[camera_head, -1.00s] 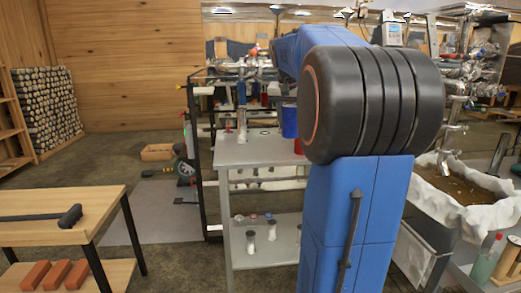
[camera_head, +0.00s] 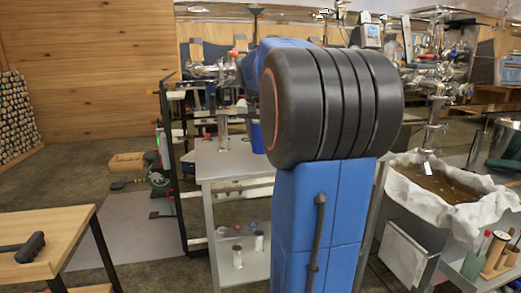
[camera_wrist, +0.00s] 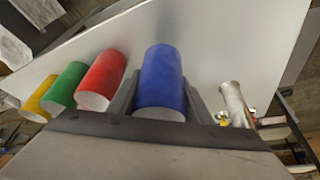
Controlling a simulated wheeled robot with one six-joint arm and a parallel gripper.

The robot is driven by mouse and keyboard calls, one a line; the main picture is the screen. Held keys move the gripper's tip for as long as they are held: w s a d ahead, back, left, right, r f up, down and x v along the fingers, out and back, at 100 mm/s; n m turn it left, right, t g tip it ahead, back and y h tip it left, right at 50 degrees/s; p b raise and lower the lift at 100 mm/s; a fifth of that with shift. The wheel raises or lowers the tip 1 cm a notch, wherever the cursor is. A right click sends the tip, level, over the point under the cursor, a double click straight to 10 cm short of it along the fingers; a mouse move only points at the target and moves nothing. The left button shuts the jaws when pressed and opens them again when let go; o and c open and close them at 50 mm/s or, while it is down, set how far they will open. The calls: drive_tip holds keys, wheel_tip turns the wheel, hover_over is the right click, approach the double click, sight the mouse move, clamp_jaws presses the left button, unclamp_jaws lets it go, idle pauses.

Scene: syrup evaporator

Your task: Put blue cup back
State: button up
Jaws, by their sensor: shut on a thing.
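The blue cup (camera_wrist: 162,78) is between the two fingers of my gripper (camera_wrist: 162,100) in the wrist view, and the gripper is shut on it. A red cup (camera_wrist: 101,80), a green cup (camera_wrist: 67,85) and a yellow cup (camera_wrist: 41,99) stand in a row to its left, over the grey metal table (camera_wrist: 225,40). In the head view, part of the blue cup (camera_head: 257,138) shows beside my arm above the grey table (camera_head: 215,160). My arm hides the gripper there. I cannot tell whether the blue cup touches the table.
A metal cylinder (camera_wrist: 235,103) stands right of the blue cup in the wrist view. In the head view, a cloth-lined basin (camera_head: 450,190) is at right, and a wooden table (camera_head: 60,235) with a dark tool is at left. Floor between them is partly clear.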

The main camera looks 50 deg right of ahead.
sight(258, 126)
drive_tip(key=shift+f, duration=2)
drive_tip(key=shift+f, duration=0.15)
drive_tip(key=o, duration=1.2)
drive_tip(key=shift+c, duration=0.2)
drive_tip(key=v, duration=1.1)
drive_tip(key=shift+a+r, duration=0.1)
drive_tip(key=shift+r, duration=0.3)
drive_tip(key=shift+a+r, duration=0.1)
drive_tip(key=shift+r, duration=0.15)
